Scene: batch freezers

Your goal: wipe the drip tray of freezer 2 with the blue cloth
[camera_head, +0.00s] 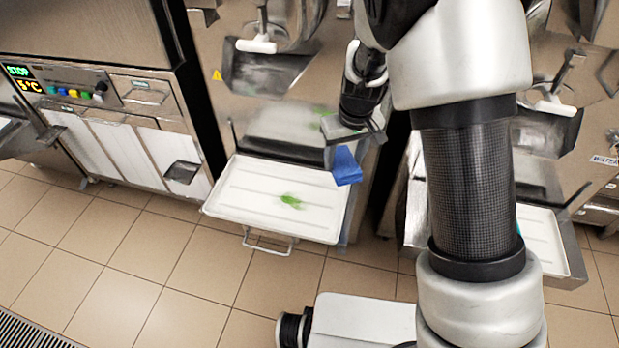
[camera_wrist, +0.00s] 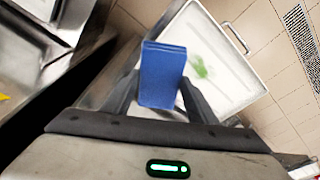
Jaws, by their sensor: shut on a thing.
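The blue cloth (camera_head: 346,167) is held in my gripper (camera_head: 352,142), which is shut on it. In the wrist view the cloth (camera_wrist: 162,75) stands between the two fingers of my gripper (camera_wrist: 160,95). A white drip tray (camera_head: 250,190) juts out below the middle machine. A green smear (camera_head: 291,201) lies on it, right of its middle. The cloth is at the tray's right edge in the head view; I cannot tell whether it touches the tray. The tray (camera_wrist: 235,85) and the green smear (camera_wrist: 200,68) also show beyond the cloth in the wrist view.
A second white tray (camera_head: 541,240) sits below the machine at the right, partly behind my arm. A control panel (camera_head: 70,90) is on the unit at the left. A wire handle (camera_head: 270,243) hangs at the tray's front. Tiled floor (camera_head: 130,265) is clear in front.

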